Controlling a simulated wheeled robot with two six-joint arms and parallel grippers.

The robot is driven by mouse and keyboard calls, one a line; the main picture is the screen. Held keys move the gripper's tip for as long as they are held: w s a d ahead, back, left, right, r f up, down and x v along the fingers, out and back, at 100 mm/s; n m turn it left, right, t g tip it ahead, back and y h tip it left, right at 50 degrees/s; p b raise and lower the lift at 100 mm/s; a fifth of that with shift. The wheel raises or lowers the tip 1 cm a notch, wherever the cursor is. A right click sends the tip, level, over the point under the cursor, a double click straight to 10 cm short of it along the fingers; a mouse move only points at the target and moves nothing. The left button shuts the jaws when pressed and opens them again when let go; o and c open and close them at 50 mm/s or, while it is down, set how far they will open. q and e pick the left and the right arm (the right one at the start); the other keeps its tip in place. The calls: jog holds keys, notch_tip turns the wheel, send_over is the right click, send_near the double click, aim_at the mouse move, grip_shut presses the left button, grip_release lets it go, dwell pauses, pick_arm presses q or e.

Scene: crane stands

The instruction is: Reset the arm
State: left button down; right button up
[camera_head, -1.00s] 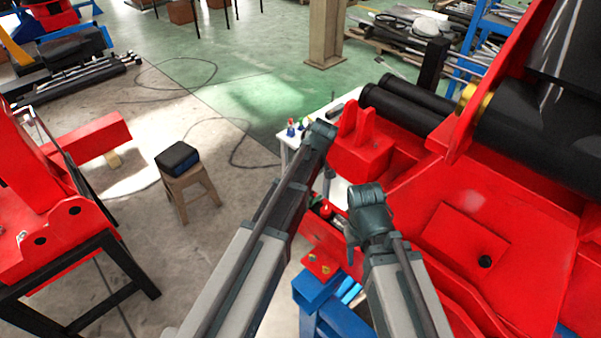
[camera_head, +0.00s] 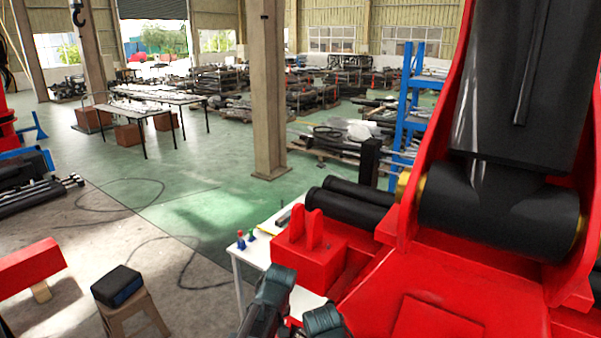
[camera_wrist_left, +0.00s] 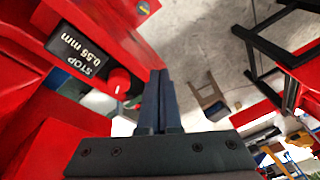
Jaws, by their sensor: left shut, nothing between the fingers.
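My left gripper (camera_wrist_left: 159,78) shows in the left wrist view with its two dark fingers pressed together and nothing between them. In the head view only the upper ends of my two arms show at the bottom edge, next to the large red crane stand (camera_head: 440,315). Both grippers are outside the head view, and my right gripper shows nowhere.
A white table (camera_head: 257,253) with small bottles (camera_head: 241,240) stands just ahead of my arms. A wooden stool (camera_head: 135,310) carrying a black box (camera_head: 117,286) is at the lower left. A concrete column (camera_head: 268,100) stands farther back. Open green floor (camera_head: 205,205) lies between.

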pick_arm(q)
jog(key=s+d+f+m+b, duration=0.1)
jog(key=s+f+m+b, duration=0.2)
jog(key=s, duration=0.4)
jog(key=s+d+f+m+g+h+b, duration=0.1)
jog(key=s+d+f+m+b, duration=0.1)
jog(key=s+f+m+b, duration=0.2)
jog(key=s+f+m, duration=0.1)
jog(key=s+f, duration=0.2)
jog(key=s, duration=0.1)
jog(key=shift+d+f+m+g, duration=0.15)
jog(key=shift+d+m+g, duration=0.15)
pick_arm(e)
notch_tip(320, 180, down, 10)
jog(key=shift+r, duration=0.1)
